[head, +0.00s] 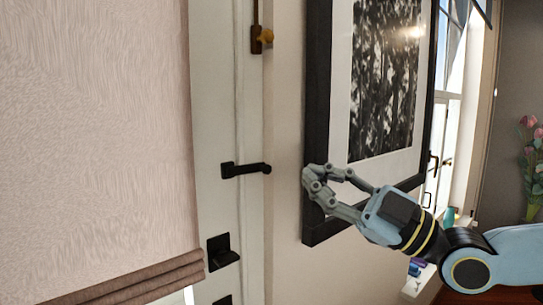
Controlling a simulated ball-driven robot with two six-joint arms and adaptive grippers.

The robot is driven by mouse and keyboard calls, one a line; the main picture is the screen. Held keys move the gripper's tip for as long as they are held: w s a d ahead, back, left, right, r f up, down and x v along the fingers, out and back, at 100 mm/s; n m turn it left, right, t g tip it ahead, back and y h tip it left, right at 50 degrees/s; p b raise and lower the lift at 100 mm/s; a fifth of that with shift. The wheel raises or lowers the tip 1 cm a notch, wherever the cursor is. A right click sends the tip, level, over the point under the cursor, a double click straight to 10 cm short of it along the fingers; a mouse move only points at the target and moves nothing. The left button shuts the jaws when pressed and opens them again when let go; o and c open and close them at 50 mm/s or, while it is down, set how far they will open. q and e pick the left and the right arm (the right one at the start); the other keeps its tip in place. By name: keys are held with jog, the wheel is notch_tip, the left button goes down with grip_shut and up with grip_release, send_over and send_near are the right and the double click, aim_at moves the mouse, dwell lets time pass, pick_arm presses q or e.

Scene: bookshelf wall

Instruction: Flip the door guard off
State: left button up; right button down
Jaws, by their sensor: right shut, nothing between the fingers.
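The door guard (257,40) is a dark fitting with a brass-coloured knob, high on the white door frame near the top of the head view. Its upper end runs up towards the picture edge. My right gripper (308,179) is shut and empty, its fingers pointing left. It is lower and to the right of the door guard, well apart from it, in front of the picture frame's lower left part. My left gripper is not in view.
A large black-framed picture (318,100) hangs behind my right gripper. A fabric blind (95,140) covers the left. Flowers (530,150) stand at far right.

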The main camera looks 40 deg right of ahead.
aim_at(251, 171)
jog(key=shift+w, duration=0.1)
jog(key=w+b, duration=0.2)
jog(key=w, duration=0.1)
jog(key=w+a+r+b, duration=0.1)
jog(key=w+b, duration=0.2)
jog(key=w+a+b, duration=0.1)
jog(key=w+b, duration=0.2)
jog(key=shift+a+r, duration=0.15)
jog(key=shift+d+b, duration=0.35)
